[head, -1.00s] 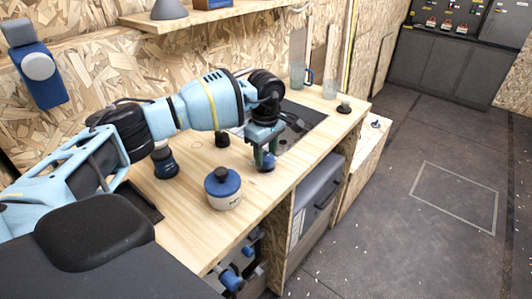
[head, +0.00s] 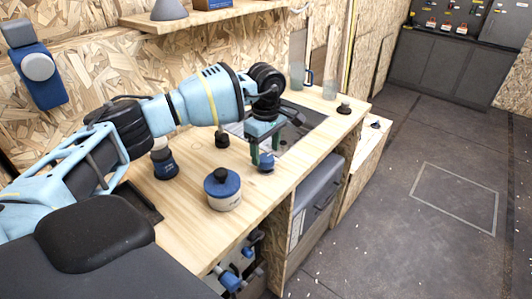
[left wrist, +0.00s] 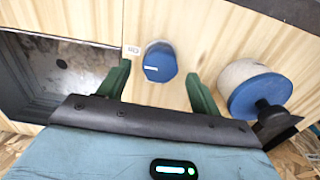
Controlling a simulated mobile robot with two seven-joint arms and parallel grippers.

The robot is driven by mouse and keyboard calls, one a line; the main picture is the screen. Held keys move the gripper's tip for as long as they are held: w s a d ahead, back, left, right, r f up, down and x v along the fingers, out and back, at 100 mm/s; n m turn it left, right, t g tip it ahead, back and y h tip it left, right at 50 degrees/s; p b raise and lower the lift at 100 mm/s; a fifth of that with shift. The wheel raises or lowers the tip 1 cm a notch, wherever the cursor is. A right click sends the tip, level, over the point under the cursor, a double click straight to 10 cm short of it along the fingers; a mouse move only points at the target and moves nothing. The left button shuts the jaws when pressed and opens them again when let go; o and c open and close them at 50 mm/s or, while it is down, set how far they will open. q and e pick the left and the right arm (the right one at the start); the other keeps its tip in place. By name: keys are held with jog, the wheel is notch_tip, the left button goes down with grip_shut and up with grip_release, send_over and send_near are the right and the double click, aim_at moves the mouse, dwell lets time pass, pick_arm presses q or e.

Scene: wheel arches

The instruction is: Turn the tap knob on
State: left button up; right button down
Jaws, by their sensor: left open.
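The tap knob (head: 266,165) is a small round blue knob at the front edge of the wooden counter. In the left wrist view the blue knob (left wrist: 160,64) shows a short white mark on its face and a small label beside it. My left gripper (head: 265,149) is just above the knob. Its two green fingers (left wrist: 158,88) are open and apart, with the knob slightly beyond their tips and roughly between them. Nothing is held. My right gripper is not in view.
A white jar with a blue lid (head: 222,190) stands on the counter (head: 190,196) close to the knob; a dark blue-based item (head: 164,164) stands farther left. A dark-framed sink (left wrist: 65,62) lies beside the knob. The floor (head: 400,225) at right is mostly clear.

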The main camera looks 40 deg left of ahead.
aim_at(266, 157)
pick_arm(q)
jog(key=shift+r, duration=3.1)
